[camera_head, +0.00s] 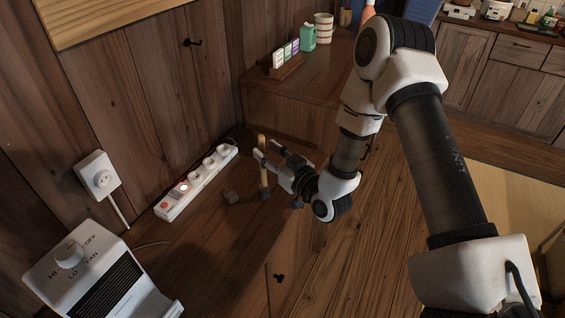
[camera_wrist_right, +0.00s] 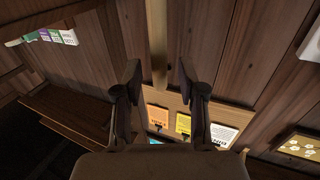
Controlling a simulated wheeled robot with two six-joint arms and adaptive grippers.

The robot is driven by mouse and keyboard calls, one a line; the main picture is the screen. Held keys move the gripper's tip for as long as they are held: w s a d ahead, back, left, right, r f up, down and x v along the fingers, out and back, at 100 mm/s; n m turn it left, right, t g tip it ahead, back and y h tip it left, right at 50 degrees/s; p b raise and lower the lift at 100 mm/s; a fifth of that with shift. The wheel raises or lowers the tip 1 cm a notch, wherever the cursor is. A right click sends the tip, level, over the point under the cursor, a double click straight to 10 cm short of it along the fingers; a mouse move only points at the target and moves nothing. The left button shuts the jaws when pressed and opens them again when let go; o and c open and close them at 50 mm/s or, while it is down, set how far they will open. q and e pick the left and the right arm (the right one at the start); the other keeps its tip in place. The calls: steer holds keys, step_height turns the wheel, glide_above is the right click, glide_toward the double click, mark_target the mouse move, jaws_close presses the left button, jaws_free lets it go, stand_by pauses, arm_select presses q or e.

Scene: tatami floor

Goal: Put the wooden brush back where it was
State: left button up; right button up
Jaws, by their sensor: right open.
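A thin wooden stick, which looks like the handle of the wooden brush (camera_head: 264,178), stands about upright on the dark wooden counter. My right gripper (camera_head: 268,151) is open, with its fingertips around or just beside the upper part of the stick; I cannot tell whether they touch it. In the right wrist view, the pale stick (camera_wrist_right: 158,45) runs down from the top edge, in line with the gap between the spread fingers (camera_wrist_right: 160,80). The brush's lower end is dark and hard to make out. My left gripper is not in view.
A white heater (camera_head: 98,277) stands at front left. A card rack (camera_head: 286,68), green bottle (camera_head: 308,38) and striped cup (camera_head: 324,28) stand at the back.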

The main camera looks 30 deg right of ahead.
steer(key=s+d, duration=0.1)
steer(key=s, duration=0.8)
steer(key=s+a+f+g, duration=0.3)
steer(key=f+g, duration=0.1)
steer(key=f, duration=0.5)
steer(key=s+a+f+g, duration=0.2)
steer(key=s+f+g, duration=0.25)
steer(key=f, duration=0.35)
steer(key=s+f+m+g+h, duration=0.1)
steer(key=s+f+g, duration=0.3)
steer(key=s, duration=0.4)
steer(key=s+a+f+m+g+h, duration=0.1)
steer(key=s+f+g, duration=0.4)
steer(key=s+f, duration=0.2)
steer(key=shift+s+h, duration=0.3)
steer(key=shift+s, duration=0.35)
steer(key=shift+w, duration=0.1)
